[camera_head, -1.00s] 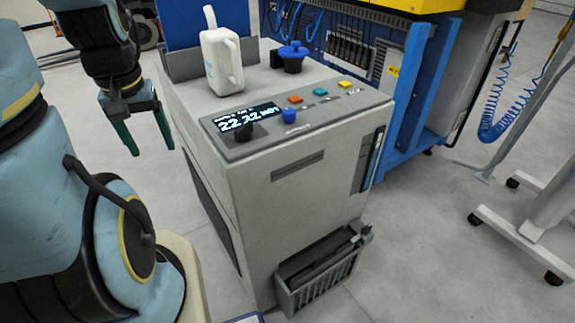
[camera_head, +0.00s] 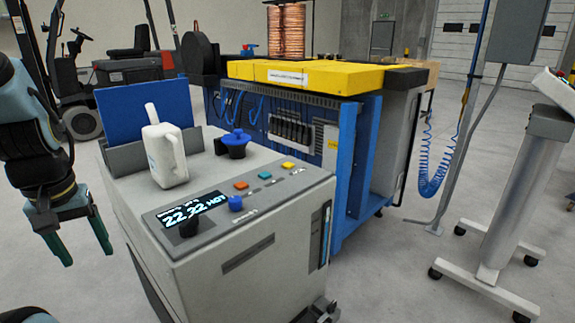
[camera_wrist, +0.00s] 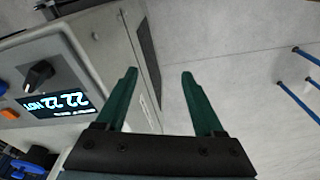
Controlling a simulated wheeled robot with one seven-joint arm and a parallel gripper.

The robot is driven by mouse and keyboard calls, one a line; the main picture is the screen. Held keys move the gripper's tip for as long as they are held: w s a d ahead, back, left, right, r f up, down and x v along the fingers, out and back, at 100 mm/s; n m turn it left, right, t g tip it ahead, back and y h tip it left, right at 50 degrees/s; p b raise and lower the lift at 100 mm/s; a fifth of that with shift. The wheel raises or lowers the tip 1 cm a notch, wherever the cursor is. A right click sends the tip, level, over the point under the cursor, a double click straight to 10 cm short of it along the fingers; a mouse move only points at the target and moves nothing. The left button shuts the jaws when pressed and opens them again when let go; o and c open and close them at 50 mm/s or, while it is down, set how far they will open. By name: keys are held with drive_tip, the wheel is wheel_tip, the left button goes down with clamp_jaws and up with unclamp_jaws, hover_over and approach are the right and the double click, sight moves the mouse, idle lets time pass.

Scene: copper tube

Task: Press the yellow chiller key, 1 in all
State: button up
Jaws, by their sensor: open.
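The grey chiller (camera_head: 215,262) stands in the middle of the head view. Its sloped top panel carries a yellow key (camera_head: 288,166), a teal key (camera_head: 265,175), an orange key (camera_head: 241,185), a blue knob (camera_head: 236,203), a black knob (camera_head: 189,227) and a lit display (camera_head: 194,209) reading "22.22" and what looks like "HOT". My gripper (camera_head: 84,250) is left of the chiller, apart from it, pointing down with its green fingers open and empty. In the wrist view my gripper (camera_wrist: 160,75) is open over the floor beside the chiller, with the display (camera_wrist: 60,103) at left. The yellow key is not visible there.
A white jug (camera_head: 167,158) and a blue-capped filler (camera_head: 236,144) stand on the chiller's top. A blue bench with a yellow top (camera_head: 330,78) is close behind. A grey wheeled stand (camera_head: 515,200) is at right. Open floor lies between the chiller and the stand.

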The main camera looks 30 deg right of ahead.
clamp_jaws()
idle(0.3)
idle(1.2)
